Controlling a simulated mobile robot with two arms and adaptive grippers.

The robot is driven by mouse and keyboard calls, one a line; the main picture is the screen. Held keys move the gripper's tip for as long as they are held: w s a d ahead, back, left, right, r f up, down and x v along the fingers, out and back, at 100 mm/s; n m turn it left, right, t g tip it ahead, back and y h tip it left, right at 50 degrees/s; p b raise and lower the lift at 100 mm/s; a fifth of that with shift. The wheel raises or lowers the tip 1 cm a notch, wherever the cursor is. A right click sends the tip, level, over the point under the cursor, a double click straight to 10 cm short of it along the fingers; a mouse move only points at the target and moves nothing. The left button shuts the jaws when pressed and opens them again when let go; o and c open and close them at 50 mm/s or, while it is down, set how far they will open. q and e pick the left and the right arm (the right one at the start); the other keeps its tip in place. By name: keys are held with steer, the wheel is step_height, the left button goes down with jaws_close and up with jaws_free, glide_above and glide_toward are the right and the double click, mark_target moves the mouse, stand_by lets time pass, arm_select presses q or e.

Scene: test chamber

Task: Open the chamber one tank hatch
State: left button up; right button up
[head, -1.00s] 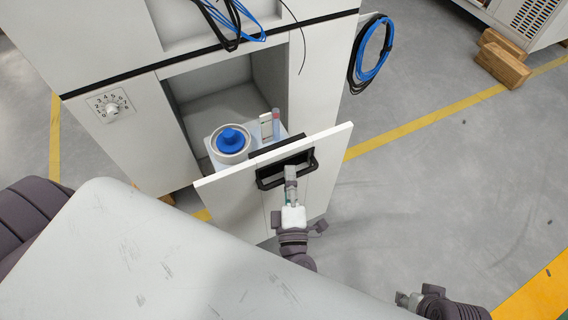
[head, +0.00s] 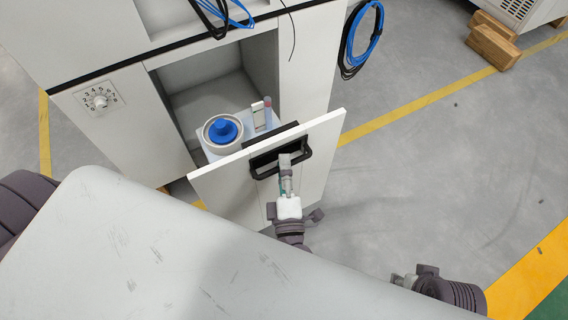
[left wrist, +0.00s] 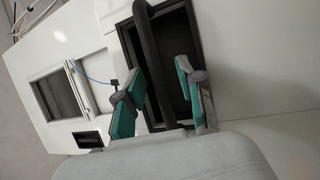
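The tank hatch (head: 222,184) is a white panel on the front of a grey cabinet. It stands out from the opening, with a tray behind it carrying a round white tank (head: 209,139) with a blue cap (head: 223,130). A black handle (head: 298,165) sits on the panel's front. My left gripper (head: 285,160) is at this handle. In the left wrist view the handle bar (left wrist: 154,70) runs between the two teal-padded fingers (left wrist: 160,90), with gaps visible on both sides. My right gripper (head: 403,281) is low at the right, away from the cabinet; its fingers are too small to judge.
A numbered dial (head: 99,99) is on the cabinet left of the opening. A small tube (head: 268,112) stands on the tray beside the tank. A blue and black cable coil (head: 362,40) hangs on the cabinet's right side. The floor (head: 420,170) to the right is clear.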

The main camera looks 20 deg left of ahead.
arm_select(q)
steer(key=v, duration=0.7)
stand_by(0.4)
